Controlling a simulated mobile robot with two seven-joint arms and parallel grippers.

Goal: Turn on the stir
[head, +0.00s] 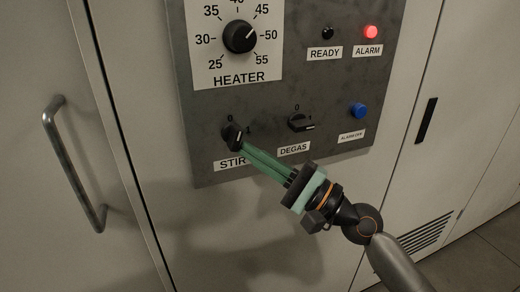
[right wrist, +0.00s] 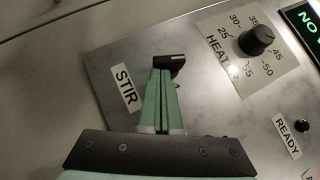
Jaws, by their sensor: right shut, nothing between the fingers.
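The STIR knob (head: 231,133) is a small black rotary switch at the lower left of the grey control panel, above its STIR label (head: 230,164). A 0 is printed above it. My right gripper (head: 243,147) has its long green fingers together, with their tips at the knob's lower right side. In the right wrist view the closed fingertips (right wrist: 163,74) meet or nearly meet the STIR knob (right wrist: 170,61); I cannot tell whether they touch. The knob has a pale pointer mark, but its exact setting is unclear. The fingers partly cover the knob's right side. My left gripper is not in view.
The DEGAS knob (head: 299,122) is close to the right of STIR. A blue button (head: 357,110) sits further right. The HEATER dial (head: 240,37) is above. The ALARM lamp (head: 371,32) glows red; the READY lamp (head: 327,33) is dark. A door handle (head: 72,165) sticks out at left.

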